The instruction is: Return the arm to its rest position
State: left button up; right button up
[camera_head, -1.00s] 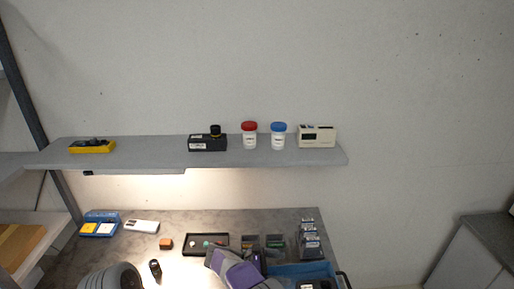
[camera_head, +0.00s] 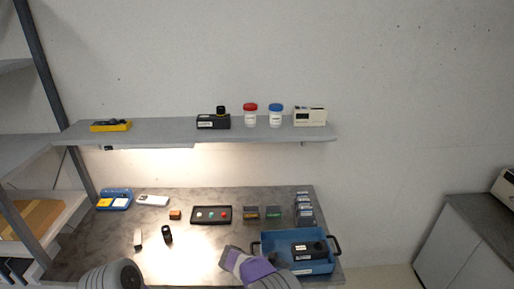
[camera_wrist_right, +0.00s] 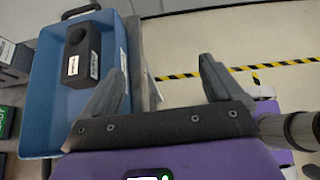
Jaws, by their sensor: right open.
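My right arm (camera_head: 255,268), grey and purple, shows at the bottom edge of the head view, in front of the table and beside the blue tray's left side. In the right wrist view my right gripper (camera_wrist_right: 162,85) has its two dark fingers spread wide, with nothing between them. The blue tray (camera_wrist_right: 40,120) lies to the left of the fingers there, with a black box (camera_wrist_right: 82,58) inside it. My left gripper is not in view.
The blue tray (camera_head: 266,247) stands at the table's right end. A black button panel (camera_head: 211,222), small bins (camera_head: 262,220) and small loose objects lie on the table (camera_head: 110,225). The shelf (camera_head: 170,133) above holds jars and devices. Yellow-black tape (camera_wrist_right: 180,77) marks the floor.

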jog(key=s+d+f+m+g+y+b, duration=0.1)
jog(key=s+f+m+g+y+b, duration=0.15)
jog(key=s+f+y, duration=0.6)
jog(key=s+d+f+m+g+y+b, duration=0.15)
jog(key=s+f+m, duration=0.35)
jog(key=f, duration=0.8)
pick_arm(q)
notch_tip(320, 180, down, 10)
jog(key=b, duration=0.5)
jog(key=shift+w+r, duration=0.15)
pick_arm(e)
jog(key=s+a+f+m+t+y, duration=0.1)
jog(key=s+m+t+y, duration=0.1)
jog(key=s+m, duration=0.4)
jog(key=s+a+f+m+t+y, duration=0.1)
jog(key=s+f+m+t+y, duration=0.1)
jog(key=s+m, duration=0.4)
jog(key=shift+s+a+f+m+y, duration=0.25)
jog(key=shift+s+m+y, duration=0.15)
jog(key=shift+m+y, duration=0.45)
